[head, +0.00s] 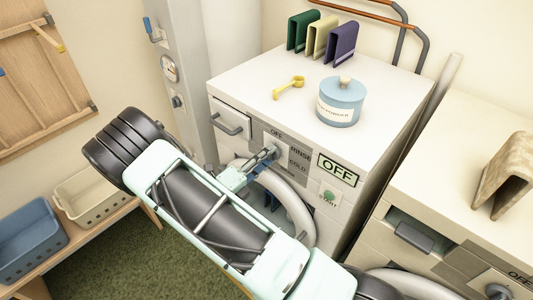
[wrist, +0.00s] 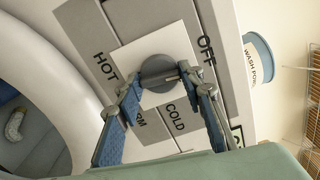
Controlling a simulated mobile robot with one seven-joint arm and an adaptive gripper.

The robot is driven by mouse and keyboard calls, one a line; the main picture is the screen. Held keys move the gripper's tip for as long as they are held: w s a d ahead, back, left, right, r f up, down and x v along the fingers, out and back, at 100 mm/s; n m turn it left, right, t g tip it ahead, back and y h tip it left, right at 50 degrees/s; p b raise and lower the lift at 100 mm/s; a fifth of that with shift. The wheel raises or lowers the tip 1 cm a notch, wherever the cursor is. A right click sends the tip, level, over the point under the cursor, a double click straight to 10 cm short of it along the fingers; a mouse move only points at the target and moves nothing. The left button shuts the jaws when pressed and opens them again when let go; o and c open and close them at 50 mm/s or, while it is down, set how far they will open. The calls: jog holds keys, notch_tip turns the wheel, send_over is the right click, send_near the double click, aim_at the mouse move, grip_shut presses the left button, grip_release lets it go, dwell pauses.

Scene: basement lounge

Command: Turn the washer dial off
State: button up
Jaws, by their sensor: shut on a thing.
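The white washer (head: 330,215) stands in front of me in the head view. Its dial (wrist: 158,72) is a round grey knob on a white square plate in the wrist view. HOT, OFF and COLD labels surround it, and another label is partly hidden by a finger. A small mark on the dial's right side seems to point between OFF and COLD; its exact setting is hard to tell. My gripper (wrist: 161,80) has one blue-padded finger on each side of the dial and is shut on it. In the head view my gripper (head: 268,154) covers most of the dial.
An OFF sign (head: 337,170) and green START button (head: 329,195) are right of the dial. A blue powder tub (head: 341,103), yellow scoop (head: 289,87) and folded cloths (head: 341,43) are on top. A second machine (head: 450,150) stands at right. A round door lies below the panel.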

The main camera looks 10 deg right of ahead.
jog(key=shift+n+p, duration=0.35)
jog(key=shift+n, duration=0.45)
jog(key=o, duration=1.2)
jog(key=v, duration=1.2)
